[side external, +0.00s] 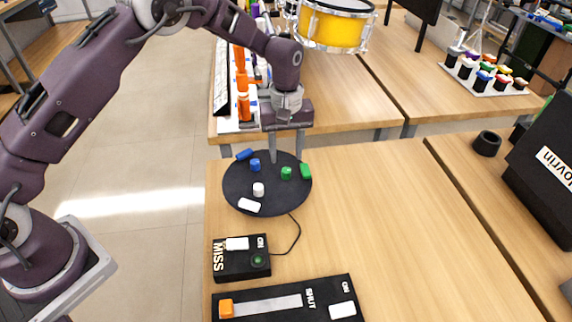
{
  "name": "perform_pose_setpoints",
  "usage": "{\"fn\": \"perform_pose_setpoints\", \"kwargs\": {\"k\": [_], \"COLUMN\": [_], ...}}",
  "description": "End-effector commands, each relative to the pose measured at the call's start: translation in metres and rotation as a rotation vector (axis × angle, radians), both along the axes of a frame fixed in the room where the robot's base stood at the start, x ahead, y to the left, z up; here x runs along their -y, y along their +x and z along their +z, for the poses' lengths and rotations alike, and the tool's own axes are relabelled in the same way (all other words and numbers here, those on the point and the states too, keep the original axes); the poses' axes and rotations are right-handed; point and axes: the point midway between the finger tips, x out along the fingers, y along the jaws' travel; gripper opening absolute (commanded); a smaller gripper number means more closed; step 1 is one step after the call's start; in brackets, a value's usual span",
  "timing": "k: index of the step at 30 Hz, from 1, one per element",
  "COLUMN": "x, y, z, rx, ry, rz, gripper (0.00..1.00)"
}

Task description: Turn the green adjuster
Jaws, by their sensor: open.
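The green adjuster (286,173) is a small round knob on the right part of a dark round pad (267,202). My gripper (286,158) points down over the far right part of the pad. It is open, with its two fingers apart and nothing between them. In the picture the fingertips appear just above the green adjuster. I cannot tell the exact height or depth gap.
A black box (230,268) and a slider panel (255,292) lie in front.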

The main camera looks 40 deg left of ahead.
Motion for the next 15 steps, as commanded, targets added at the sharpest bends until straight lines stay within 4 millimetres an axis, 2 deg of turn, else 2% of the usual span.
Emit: {"fn": "perform_pose_setpoints", "kwargs": {"k": [3, 6, 10, 15], "x": [-0.001, 0.0, 0.0, 0.0], "y": [-0.001, -0.001, -0.001, -0.001], "z": [-0.025, -0.04, -0.049, -0.05], "rx": [-0.004, -0.004, -0.001, 0.0], "ry": [0.001, 0.001, 0.0, 0.0], "rz": [-0.001, -0.001, -0.002, -0.002], "gripper": [0.45, 0.45, 0.45, 0.45]}}
